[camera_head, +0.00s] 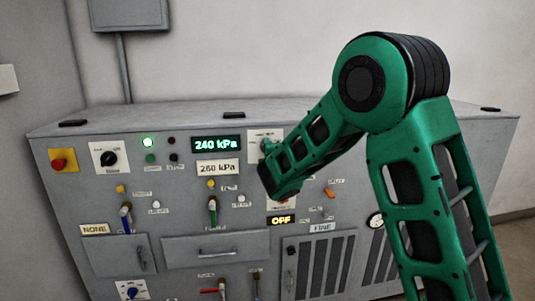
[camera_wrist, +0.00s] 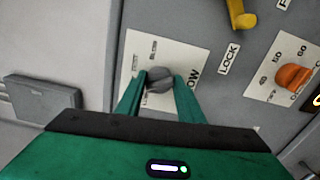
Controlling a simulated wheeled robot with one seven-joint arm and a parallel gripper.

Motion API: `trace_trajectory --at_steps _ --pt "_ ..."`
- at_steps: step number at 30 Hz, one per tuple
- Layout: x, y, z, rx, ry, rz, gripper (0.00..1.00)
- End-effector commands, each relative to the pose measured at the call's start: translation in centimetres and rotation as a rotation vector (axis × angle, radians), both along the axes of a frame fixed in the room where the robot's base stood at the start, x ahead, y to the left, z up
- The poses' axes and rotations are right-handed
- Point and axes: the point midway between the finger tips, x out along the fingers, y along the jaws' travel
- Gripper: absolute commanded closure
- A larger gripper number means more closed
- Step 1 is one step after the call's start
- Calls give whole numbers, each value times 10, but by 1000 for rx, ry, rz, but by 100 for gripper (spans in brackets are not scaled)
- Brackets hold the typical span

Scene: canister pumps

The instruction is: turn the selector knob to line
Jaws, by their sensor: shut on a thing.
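A dark grey knob (camera_wrist: 159,80) sits on a white label plate (camera_wrist: 135,58) in the wrist view. My gripper (camera_wrist: 160,84) is shut on this knob, with one green finger on each side. The small print around the knob is too blurred to read surely, so I cannot tell which mark it points to. In the head view the plate (camera_head: 258,135) shows at the panel's upper middle, and my arm hides the knob there. Another knob, black (camera_head: 108,158), stands on a white plate at the panel's upper left.
A green display reads 240 kPa (camera_head: 217,144), above a 260 kPa label (camera_head: 217,168). An amber display reads OFF (camera_head: 282,219). An orange knob (camera_wrist: 293,77) and a yellow part (camera_wrist: 240,15) are near my gripper. A red button (camera_head: 60,162) is far left.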

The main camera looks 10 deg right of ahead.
Motion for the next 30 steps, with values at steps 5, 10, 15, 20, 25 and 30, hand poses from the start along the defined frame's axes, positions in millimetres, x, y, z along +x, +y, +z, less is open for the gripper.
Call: trace_trajectory --at_steps 5,10,15,20,25,30 --pt "-1 1 -5 -169 10 2 88" --pt "-1 1 -5 -326 12 2 88" --pt "-1 1 -5 -465 13 3 88" --pt "-2 2 -6 -568 13 5 89" --pt "-1 1 -6 -646 13 4 89" --pt "-1 0 -5 -689 14 3 89"
